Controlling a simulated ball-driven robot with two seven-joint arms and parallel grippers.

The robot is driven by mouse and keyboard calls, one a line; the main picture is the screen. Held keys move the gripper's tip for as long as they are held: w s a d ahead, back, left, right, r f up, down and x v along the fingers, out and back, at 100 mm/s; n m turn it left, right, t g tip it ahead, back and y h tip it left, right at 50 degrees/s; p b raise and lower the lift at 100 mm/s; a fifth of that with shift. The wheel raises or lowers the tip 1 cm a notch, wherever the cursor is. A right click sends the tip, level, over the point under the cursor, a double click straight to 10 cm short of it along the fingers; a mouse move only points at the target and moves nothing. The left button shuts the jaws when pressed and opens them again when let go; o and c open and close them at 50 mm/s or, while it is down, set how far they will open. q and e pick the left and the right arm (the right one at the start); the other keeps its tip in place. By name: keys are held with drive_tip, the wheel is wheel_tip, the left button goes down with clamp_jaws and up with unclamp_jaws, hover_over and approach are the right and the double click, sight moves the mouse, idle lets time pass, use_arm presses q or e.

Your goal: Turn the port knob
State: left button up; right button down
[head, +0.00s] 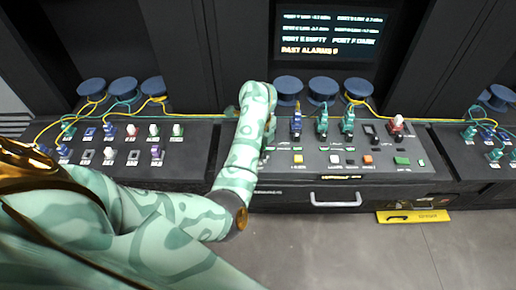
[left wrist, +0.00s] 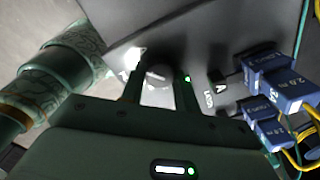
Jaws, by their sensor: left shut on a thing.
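In the left wrist view my left gripper (left wrist: 159,86) has its two dark fingers on either side of a small grey-white port knob (left wrist: 158,75) on the dark panel, and it is shut on it. In the head view my left arm reaches to the left end of the middle console (head: 340,180); there the arm hides the gripper and the knob. I cannot tell the knob's angle. My right gripper is not in view.
Blue connectors (left wrist: 285,85) with yellow cables stand close to the right of my left gripper. Several coloured plugs and buttons cover the middle console, with a screen (head: 331,33) above. A yellow plate (head: 413,216) sits at the console's lower front.

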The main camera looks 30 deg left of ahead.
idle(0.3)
use_arm(q)
drive_tip(key=o, duration=1)
wheel_tip(320, 180, up, 16)
drive_tip(key=p, duration=0.7)
drive_tip(key=shift+r, duration=0.15)
